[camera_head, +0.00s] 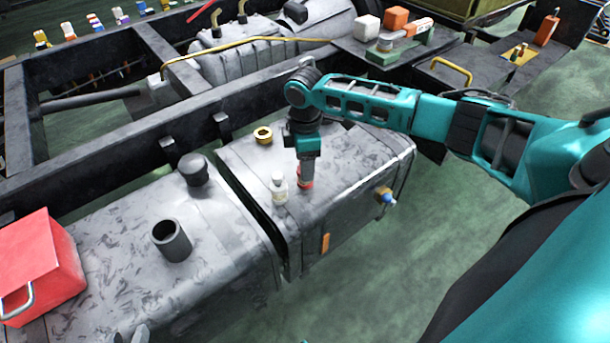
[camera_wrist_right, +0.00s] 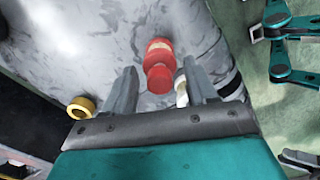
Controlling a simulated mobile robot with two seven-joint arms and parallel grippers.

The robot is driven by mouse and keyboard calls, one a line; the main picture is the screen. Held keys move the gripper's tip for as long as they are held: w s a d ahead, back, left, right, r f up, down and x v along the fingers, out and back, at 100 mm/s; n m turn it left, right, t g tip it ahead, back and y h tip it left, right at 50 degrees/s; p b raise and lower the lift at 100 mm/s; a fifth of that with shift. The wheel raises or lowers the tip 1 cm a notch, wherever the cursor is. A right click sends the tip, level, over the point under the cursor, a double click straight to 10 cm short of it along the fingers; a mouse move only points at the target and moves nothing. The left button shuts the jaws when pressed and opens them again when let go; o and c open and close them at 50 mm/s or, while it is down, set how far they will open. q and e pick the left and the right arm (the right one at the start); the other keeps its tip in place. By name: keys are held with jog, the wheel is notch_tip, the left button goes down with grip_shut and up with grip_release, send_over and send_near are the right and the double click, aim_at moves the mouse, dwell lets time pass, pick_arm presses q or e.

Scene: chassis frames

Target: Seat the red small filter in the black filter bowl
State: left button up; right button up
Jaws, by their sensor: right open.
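The red small filter (camera_wrist_right: 158,58) stands on the grey tank, a stepped red cylinder. In the head view only part of the red filter (camera_head: 306,183) shows under my right gripper (camera_head: 305,172). In the right wrist view my right gripper (camera_wrist_right: 160,78) is open and points down, its fingertips on either side of the filter; I cannot tell whether they touch it. The black filter bowl (camera_head: 172,243) is a dark, open-topped cylinder, upright and empty-looking on the left tank. Part of my left arm shows in the right wrist view, but its jaw opening is unclear around my left gripper (camera_wrist_right: 262,32).
A small white bottle (camera_head: 279,188) stands close beside the filter, partly behind a finger in the wrist view. A brass ring (camera_head: 263,136) lies behind. A dark cap (camera_head: 194,169) stands near the bowl. A red box (camera_head: 38,265) sits at left. A gap separates the two tanks.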

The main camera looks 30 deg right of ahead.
jog(key=shift+c, duration=0.2)
grip_shut()
dwell(0.3)
